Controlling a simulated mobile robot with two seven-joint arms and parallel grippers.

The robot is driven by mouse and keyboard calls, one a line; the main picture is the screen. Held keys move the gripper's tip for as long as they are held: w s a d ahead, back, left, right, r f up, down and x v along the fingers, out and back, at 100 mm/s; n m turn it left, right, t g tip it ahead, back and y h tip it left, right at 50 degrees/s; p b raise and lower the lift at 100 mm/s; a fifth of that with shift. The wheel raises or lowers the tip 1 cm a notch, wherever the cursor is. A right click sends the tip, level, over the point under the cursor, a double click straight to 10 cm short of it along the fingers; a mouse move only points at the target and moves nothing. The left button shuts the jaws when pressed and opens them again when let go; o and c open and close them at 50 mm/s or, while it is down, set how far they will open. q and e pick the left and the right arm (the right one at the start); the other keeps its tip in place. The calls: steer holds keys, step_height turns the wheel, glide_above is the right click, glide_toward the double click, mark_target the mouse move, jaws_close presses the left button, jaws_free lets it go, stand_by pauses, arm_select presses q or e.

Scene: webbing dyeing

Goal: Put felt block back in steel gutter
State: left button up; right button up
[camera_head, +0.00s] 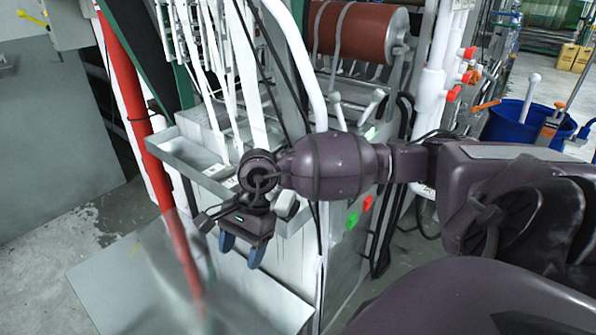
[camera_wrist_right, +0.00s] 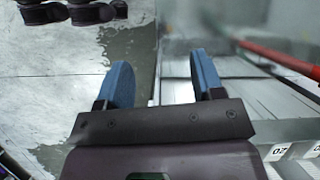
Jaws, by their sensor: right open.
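The steel gutter (camera_head: 188,158) is a long shallow grey trough on the front of the machine, with white straps running down into it. Small pale pieces (camera_head: 216,172) lie in it; I cannot tell whether one is the felt block. A pale block-like piece (camera_head: 284,204) shows beside my right wrist, partly hidden by it. My right gripper (camera_head: 242,254) hangs in front of the gutter, blue fingers pointing down, open and empty. In the wrist view the fingers (camera_wrist_right: 161,82) are apart with nothing between them. My left gripper is not in view.
A red post (camera_head: 146,140) stands left of the gutter. Below is a pale metal plate (camera_head: 110,268), partly behind a blurred, see-through sheet. A numbered white label (camera_wrist_right: 279,153) shows at the wrist view's lower right. A blue bucket (camera_head: 508,122) stands at right.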

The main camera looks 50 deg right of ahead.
steer(key=s+a+m+t+y, duration=0.3)
steer(key=a+m+y, duration=0.9)
steer(key=d+f+m+t+h, duration=0.45)
steer(key=m+t, duration=0.25)
steer(key=m, duration=0.8)
steer(key=d+f+m+t+h, duration=0.5)
steer(key=m+t, duration=0.3)
steer(key=m, duration=0.7)
steer(key=s+d+f+m+g+h, duration=0.2)
steer(key=s+f+m+g+h, duration=0.1)
steer(key=s+f+m, duration=0.2)
steer(key=s+d+f+m+g+h, duration=0.3)
steer(key=s+f+m+h, duration=0.1)
steer(key=f+m, duration=0.4)
steer(key=shift+s+m, duration=0.5)
steer(key=shift+s, duration=0.3)
